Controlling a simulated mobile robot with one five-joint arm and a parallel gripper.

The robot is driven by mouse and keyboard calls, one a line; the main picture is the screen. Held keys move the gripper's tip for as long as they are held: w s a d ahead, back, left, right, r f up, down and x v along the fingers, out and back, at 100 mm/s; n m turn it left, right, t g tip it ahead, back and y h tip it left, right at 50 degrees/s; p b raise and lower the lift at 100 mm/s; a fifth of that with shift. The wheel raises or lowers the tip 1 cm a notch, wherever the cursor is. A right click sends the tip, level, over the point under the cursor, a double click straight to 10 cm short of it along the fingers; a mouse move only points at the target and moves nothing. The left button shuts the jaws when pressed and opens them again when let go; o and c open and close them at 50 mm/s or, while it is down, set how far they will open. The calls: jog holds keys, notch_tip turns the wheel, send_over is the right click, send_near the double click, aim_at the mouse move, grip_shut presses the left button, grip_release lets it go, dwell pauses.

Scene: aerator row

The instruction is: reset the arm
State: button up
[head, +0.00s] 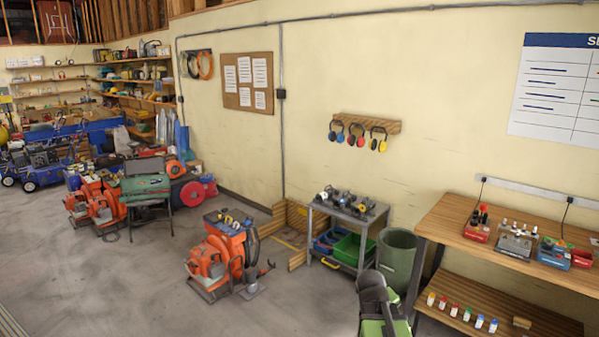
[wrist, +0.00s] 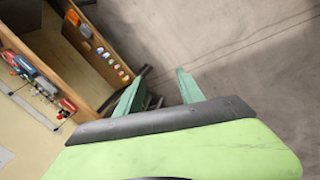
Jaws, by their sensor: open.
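Behind the fingers is a dark bar and a light green part of my arm. In the head view a dark and green part of my arm (head: 382,312) reaches up from the bottom edge, right of centre, in front of the grey-green bin (head: 397,258). The fingers cannot be made out there.
A wooden workbench (head: 455,222) holding red and blue trays stands on the right; small coloured bottles line its lower shelf. It also shows tilted in the wrist view (wrist: 50,52). A metal cart (head: 340,214) and orange machine (head: 212,262) stand near the middle. Floor at left front is clear.

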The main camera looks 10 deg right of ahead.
jog(key=w+a+f+n+y+b, duration=0.1)
jog(key=a+f+y, duration=0.15)
jog(key=a, duration=1.25)
jog(key=s+a+f+m+g+y, duration=0.1)
jog(key=s+a, duration=0.4)
jog(key=a, duration=0.5)
jog(key=shift+s+a+f+m+g+y, duration=0.15)
jog(key=shift+s+f+m+g+y, duration=0.15)
jog(key=shift+m+g+y, duration=0.65)
jog(key=shift+h, duration=0.3)
